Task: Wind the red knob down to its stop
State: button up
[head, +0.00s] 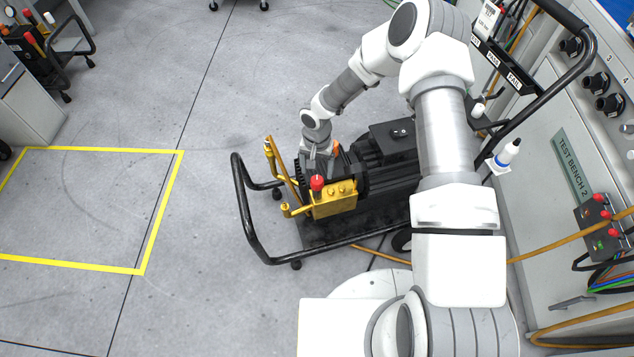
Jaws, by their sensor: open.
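The red knob (317,183) stands upright on the yellow brass block (335,200) at the front of the black pump unit (390,175). My gripper (320,160) points down over the pump, just behind the knob in the head view. Its fingers appear apart from the knob, with a small gap, and it is open. An orange part (336,147) shows beside the gripper. Whether the fingers touch anything on the pump is too small to tell.
The pump sits on a black wheeled cart with a tube handle (240,210). A yellow-taped floor square (160,220) is empty. Open floor lies left of the cart.

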aim_at(317, 180)
notch_tip(317, 180, down, 6)
jog(key=shift+f+b, duration=0.1)
jog(key=shift+b, duration=0.5)
jog(key=shift+c, duration=0.3)
grip_shut()
